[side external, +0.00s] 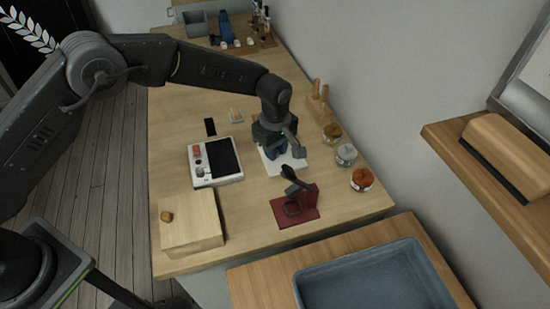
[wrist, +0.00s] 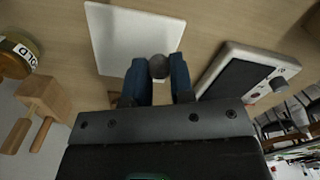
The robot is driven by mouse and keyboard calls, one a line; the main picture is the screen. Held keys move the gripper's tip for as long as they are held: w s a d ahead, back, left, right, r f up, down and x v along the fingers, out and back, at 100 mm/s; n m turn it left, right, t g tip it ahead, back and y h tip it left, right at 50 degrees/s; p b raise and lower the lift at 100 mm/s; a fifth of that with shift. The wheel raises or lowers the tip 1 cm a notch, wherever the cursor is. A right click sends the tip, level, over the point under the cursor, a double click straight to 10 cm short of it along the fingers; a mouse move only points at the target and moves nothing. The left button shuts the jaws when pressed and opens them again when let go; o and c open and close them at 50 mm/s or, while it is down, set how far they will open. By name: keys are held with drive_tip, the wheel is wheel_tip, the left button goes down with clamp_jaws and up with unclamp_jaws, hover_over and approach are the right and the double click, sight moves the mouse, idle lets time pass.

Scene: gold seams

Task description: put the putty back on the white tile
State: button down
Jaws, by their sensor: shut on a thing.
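The white tile (side external: 294,162) lies flat on the wooden table in the side view, partly hidden behind my gripper (side external: 277,152). It also shows in the wrist view (wrist: 118,38). My gripper (wrist: 158,75) is shut on the putty (wrist: 158,66), a small grey ball between the tips of its blue fingers. In the wrist view the putty overlaps the lower right part of the tile. I cannot tell whether the putty touches the tile or is held above it. The putty is hidden in the side view.
A white device with a black pad (side external: 224,157) is left of the tile. Jars (side external: 346,155) stand on the right. A red mat (side external: 283,216) with a black stand is in front. A wooden box (side external: 195,230) bears a small tan lump (side external: 167,216).

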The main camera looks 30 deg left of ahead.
sight(275, 167)
drive_tip(key=shift+f, duration=1.95)
drive_tip(key=shift+f, duration=0.15)
drive_tip(key=c, duration=1)
unclamp_jaws()
wheel_tip(275, 167, up, 12)
drive_tip(key=shift+r, duration=0.2)
